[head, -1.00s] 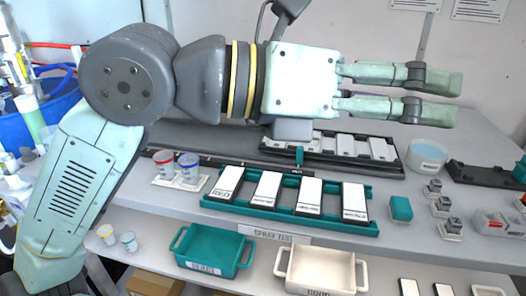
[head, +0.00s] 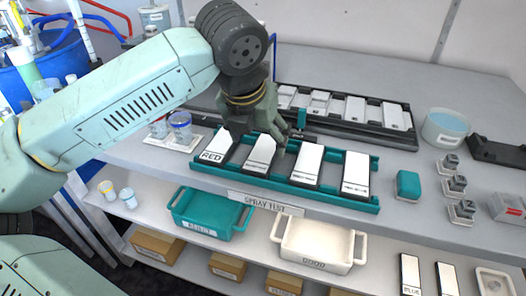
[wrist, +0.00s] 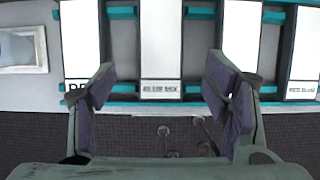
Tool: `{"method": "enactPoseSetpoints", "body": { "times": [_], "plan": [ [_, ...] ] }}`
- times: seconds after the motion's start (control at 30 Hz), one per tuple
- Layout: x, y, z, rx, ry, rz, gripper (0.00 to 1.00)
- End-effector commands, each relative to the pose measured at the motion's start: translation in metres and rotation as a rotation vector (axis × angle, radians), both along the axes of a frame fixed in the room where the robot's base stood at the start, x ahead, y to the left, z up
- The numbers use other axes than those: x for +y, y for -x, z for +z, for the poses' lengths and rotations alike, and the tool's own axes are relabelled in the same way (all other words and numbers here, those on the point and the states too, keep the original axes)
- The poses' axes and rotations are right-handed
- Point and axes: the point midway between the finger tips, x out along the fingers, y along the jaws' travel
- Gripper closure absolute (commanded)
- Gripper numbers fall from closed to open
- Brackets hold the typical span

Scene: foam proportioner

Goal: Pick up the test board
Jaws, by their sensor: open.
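Several white test boards stand in a teal rack (head: 330,193) on the bench. The leftmost board (head: 216,146) is labelled RED. The second board from the left (head: 261,152) is partly behind my gripper (head: 256,137). In the wrist view this second board (wrist: 160,40) lies between the two spread fingers of my gripper (wrist: 160,78), and its small label is hard to read. My gripper is open and points down at the rack, with nothing held. The third board (head: 307,163) and the fourth board (head: 356,172) are to the right.
A black rack with white boards (head: 345,127) stands behind. Cups on a tray (head: 180,128) are to the left. A teal block (head: 408,185) and a tub (head: 445,127) are to the right. A teal REJECT bin (head: 210,216) and a white GOOD bin (head: 315,244) sit below.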

Motion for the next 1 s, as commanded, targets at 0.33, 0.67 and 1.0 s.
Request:
{"method": "enactPoseSetpoints", "body": {
  "times": [0.33,0.67,1.0],
  "plan": [
    [-0.008,-0.019,-0.038,0.002,0.003,-0.004,0.3],
    [-0.008,-0.022,-0.046,0.0,0.001,-0.002,0.31],
    [-0.008,-0.022,-0.046,0.0,0.002,-0.002,0.53]
  ]
}}
